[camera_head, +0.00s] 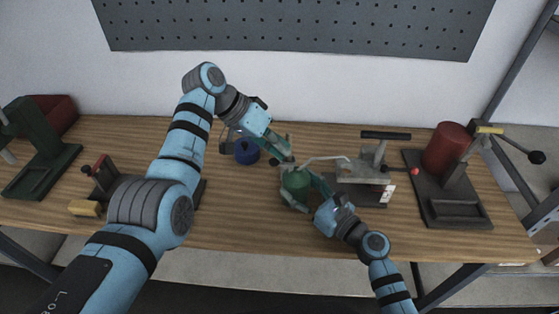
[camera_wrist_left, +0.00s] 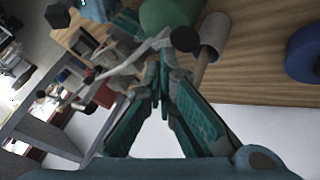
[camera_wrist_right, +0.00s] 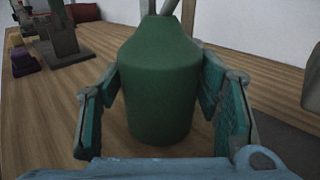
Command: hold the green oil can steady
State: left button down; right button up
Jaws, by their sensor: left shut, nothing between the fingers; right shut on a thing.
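The green oil can (camera_head: 296,182) stands on the wooden bench near its middle, its thin pale spout (camera_head: 325,158) reaching right. My right gripper (camera_head: 297,195) is shut around the can's body from the front right; the right wrist view shows the can (camera_wrist_right: 160,90) upright between its fingers (camera_wrist_right: 163,105). My left gripper (camera_head: 289,157) is shut and empty just above the can's top. In the left wrist view its closed fingertips (camera_wrist_left: 164,62) overlap the spout, with the can's body (camera_wrist_left: 168,14) beyond; I cannot tell whether they touch.
A blue round object (camera_head: 246,151) stands behind left of the can. A grey press-like device (camera_head: 362,185) sits close right, and a stand with a red cylinder (camera_head: 447,150) is farther right. A dark green press (camera_head: 42,150) stands at far left. Bare bench (camera_head: 240,220) lies in front.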

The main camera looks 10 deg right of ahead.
pick_arm(q)
jog(key=shift+a+f, duration=0.1)
jog(key=shift+f, duration=0.55)
dwell(0.7)
jog(key=shift+r, duration=0.1)
jog(key=shift+d+r, duration=0.2)
jog(key=shift+r, duration=0.8)
jog(key=r, duration=0.5)
jog(key=shift+s+d, duration=0.1)
jog(key=shift+d, duration=0.2)
dwell(0.3)
pick_arm(e)
jog(key=o, duration=1.4)
